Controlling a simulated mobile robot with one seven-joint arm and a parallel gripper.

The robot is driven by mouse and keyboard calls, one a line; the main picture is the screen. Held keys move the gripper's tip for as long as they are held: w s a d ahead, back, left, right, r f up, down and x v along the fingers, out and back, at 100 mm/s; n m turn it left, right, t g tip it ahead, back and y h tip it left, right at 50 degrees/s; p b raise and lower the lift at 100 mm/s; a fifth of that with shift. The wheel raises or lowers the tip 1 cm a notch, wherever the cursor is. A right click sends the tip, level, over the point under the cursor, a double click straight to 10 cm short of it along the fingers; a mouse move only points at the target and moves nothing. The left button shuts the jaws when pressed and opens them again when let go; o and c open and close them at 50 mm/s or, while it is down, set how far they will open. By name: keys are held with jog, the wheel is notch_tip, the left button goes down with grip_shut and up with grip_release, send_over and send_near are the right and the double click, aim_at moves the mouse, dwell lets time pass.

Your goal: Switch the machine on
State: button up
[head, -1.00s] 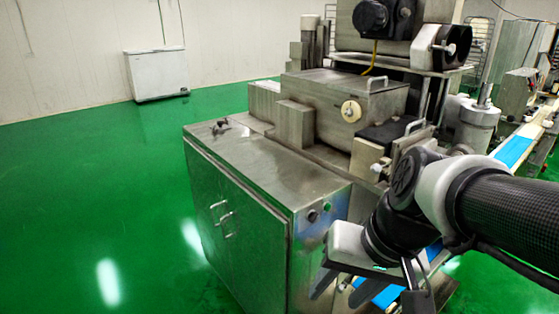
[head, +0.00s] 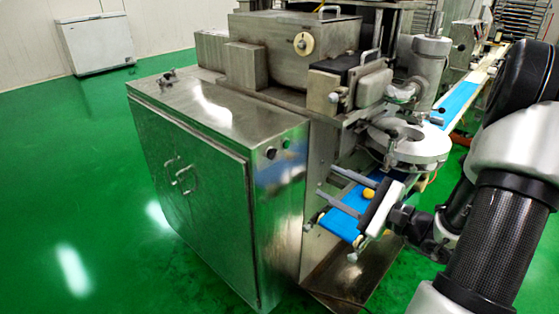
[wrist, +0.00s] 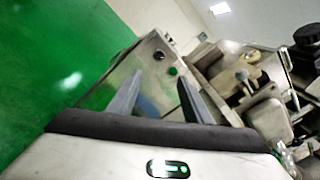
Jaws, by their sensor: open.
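The encrusting machine's steel cabinet (head: 215,190) fills the middle of the head view. On its narrow end face, near the top edge, are a black button (head: 270,153) and a green button (head: 287,143). In the wrist view the black button (wrist: 159,55) and green button (wrist: 173,71) show beyond and between my two fingers, with the green one nearer the right finger. My gripper (head: 326,180) is open and empty, its fingers pointing left towards the button face. It is apart from the buttons in the head view. The fingers also show in the wrist view (wrist: 160,76).
A blue conveyor belt (head: 342,222) with a yellow dough piece (head: 368,193) runs behind my gripper. A round steel turntable part (head: 410,142) is just above it. A white chest (head: 95,45) stands by the wall. The green floor left of the cabinet is clear.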

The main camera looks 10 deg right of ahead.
aim_at(275, 155)
jog(key=x, duration=1.7)
jog(key=shift+a, duration=0.15)
jog(key=c, duration=1.1)
jog(key=shift+o, duration=0.2)
jog(key=shift+p, duration=0.3)
